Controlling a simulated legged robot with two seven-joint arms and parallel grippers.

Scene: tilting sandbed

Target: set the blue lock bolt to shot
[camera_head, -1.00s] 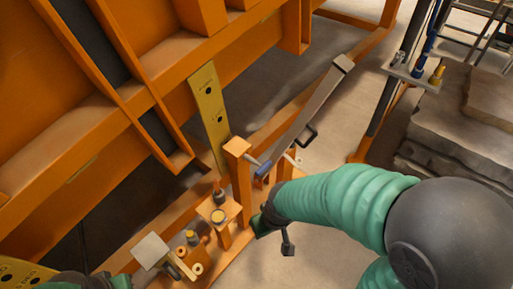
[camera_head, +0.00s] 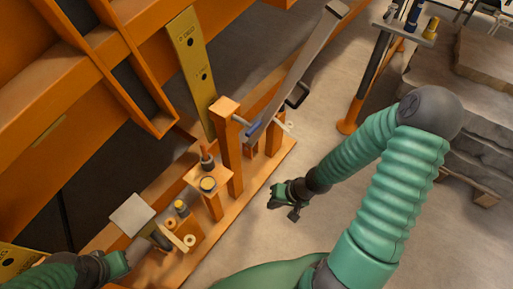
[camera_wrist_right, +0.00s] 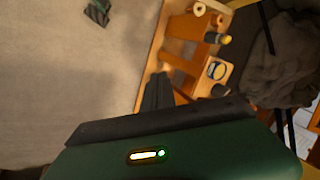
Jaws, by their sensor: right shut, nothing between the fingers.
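The blue lock bolt (camera_head: 253,130) is a small blue piece beside the top of an orange post (camera_head: 230,150), by the lower end of a long grey bar (camera_head: 297,72). Its exact position along its travel is too small to tell. My right gripper (camera_head: 281,198) is shut and empty, below and right of the bolt and apart from the post. Its dark fingers (camera_wrist_right: 157,92) show together in the right wrist view, where I cannot make out the bolt. My left gripper (camera_head: 118,264) is at the lower left, by a lever with a pale square plate; its fingers are unclear.
A small orange stand with a dark knob (camera_head: 207,163) and a block with a yellow-topped knob (camera_head: 181,207) stand left of the post. A yellow plate (camera_head: 192,65) rises behind. Stacked stone slabs (camera_head: 470,130) lie at right. Bare floor (camera_head: 325,140) is open right of the orange base.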

